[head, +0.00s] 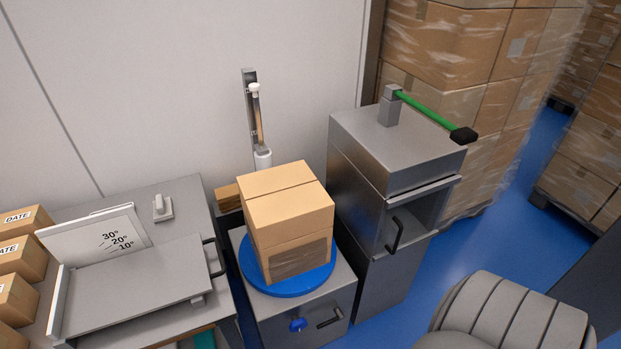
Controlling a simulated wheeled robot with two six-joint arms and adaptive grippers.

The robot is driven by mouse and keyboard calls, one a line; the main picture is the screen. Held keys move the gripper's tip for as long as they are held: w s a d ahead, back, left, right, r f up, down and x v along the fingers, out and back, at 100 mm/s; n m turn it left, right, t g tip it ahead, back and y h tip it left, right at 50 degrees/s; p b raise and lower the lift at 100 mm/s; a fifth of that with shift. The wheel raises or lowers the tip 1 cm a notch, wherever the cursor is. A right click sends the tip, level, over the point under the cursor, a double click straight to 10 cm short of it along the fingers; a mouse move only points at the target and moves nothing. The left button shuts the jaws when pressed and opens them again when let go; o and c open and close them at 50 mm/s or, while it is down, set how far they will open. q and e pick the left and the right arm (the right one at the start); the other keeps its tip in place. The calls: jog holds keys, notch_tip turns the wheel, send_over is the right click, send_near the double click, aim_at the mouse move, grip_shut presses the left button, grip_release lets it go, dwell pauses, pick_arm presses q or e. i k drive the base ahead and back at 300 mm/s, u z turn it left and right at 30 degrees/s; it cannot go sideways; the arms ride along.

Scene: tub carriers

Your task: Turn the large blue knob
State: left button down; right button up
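A blue knob (298,325) sits on the front face of a grey cabinet (345,276), low in the head view. Beside it on the right is a dark bar handle (329,318). On top of this cabinet lies a large round blue disc (257,281), and a cardboard box (290,222) stands on it, covering most of it. Neither of my grippers shows in the head view. Nothing of mine is seen touching the knob.
A tall metal cabinet (369,234) with a green lever (425,112) stands close on the right. On the left is a grey bench (178,200) with an angle-marked plate (92,231) and several small boxes (24,259). Blue floor (520,180) is open further right, before wrapped pallets (460,60).

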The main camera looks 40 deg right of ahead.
aim_at(298, 324)
jog(key=k, duration=0.2)
jog(key=z, duration=1.2)
jog(key=i, duration=0.25)
jog(key=u, duration=0.1)
jog(key=k, duration=0.65)
jog(key=u, duration=0.85)
jog(key=i, duration=1.15)
jog(key=z, duration=0.3)
